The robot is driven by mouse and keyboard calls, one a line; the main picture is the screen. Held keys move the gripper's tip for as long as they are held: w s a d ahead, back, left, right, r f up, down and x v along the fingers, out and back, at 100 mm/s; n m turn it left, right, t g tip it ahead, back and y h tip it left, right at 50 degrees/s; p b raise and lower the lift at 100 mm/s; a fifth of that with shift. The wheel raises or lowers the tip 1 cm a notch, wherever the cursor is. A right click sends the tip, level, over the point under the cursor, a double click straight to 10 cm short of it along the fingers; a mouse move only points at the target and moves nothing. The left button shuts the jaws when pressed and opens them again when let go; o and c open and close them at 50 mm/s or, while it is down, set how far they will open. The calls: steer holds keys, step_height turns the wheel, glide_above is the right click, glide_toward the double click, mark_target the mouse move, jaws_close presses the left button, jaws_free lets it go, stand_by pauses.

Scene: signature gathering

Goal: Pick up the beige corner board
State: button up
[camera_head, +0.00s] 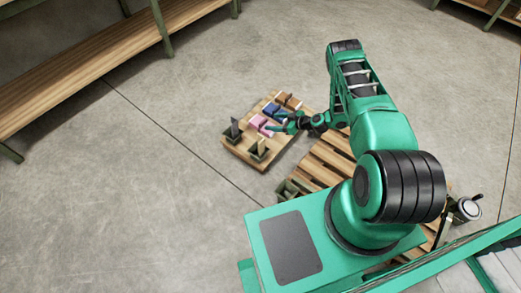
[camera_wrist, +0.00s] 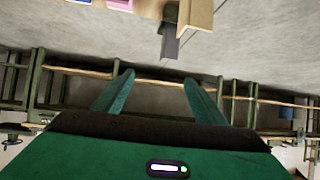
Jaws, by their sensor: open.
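A small beige board (camera_head: 262,145) stands upright in a dark green holder (camera_head: 256,154) on the near end of a low wooden platform; I take it for the beige corner board, though it is small here. My gripper (camera_head: 270,122) is open over the platform, close to a pink piece (camera_head: 259,121), with the beige board in front of it. In the wrist view, the open fingers (camera_wrist: 158,76) have nothing between them. A beige piece (camera_wrist: 195,18) with a dark grey part (camera_wrist: 170,44) shows at the top edge, partly cut off and apart from the fingers.
The wooden platform (camera_head: 238,149) also carries a dark upright board (camera_head: 234,130), a blue piece (camera_head: 271,109) and a brown piece (camera_head: 289,100). A slatted pallet (camera_head: 322,165) adjoins at right. A wooden shelf (camera_head: 80,55) stands at upper left. Concrete floor left of the platform is clear.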

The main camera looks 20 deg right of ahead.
steer(key=m+t, duration=0.1)
steer(key=t, duration=0.1)
glide_toward(263, 142)
steer(key=w+a, duration=0.1)
steer(key=a, duration=0.1)
steer(key=x, duration=0.3)
steer(key=shift+w+d+f, duration=0.1)
steer(key=shift+w+f, duration=0.15)
steer(key=shift+w, duration=0.05)
steer(key=shift+x, duration=3.75)
steer(key=shift+d+f, duration=0.1)
steer(key=c, duration=1.4)
